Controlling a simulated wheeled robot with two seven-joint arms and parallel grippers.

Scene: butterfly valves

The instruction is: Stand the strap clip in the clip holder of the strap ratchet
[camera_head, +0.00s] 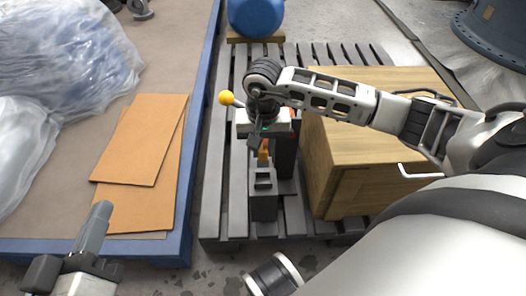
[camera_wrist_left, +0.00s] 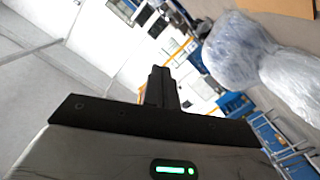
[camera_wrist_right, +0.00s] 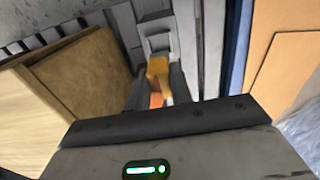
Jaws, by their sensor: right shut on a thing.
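The orange-yellow strap clip (camera_head: 264,153) is between the fingers of my right gripper (camera_head: 258,138), which points down over the pallet. In the right wrist view the clip (camera_wrist_right: 158,68) shows in front of the fingers. A dark grey block with a slotted top, seemingly the clip holder (camera_head: 263,200), stands just nearer than the clip; it also shows in the right wrist view (camera_wrist_right: 156,24). I cannot tell whether clip and holder touch. The ratchet body (camera_head: 286,160) is partly hidden behind my arm. My left gripper (camera_head: 101,212) is shut and empty at lower left.
A yellow ball knob (camera_head: 226,98) sticks out left of my right wrist. A blue-edged platform with cardboard sheets (camera_head: 138,150) lies left.

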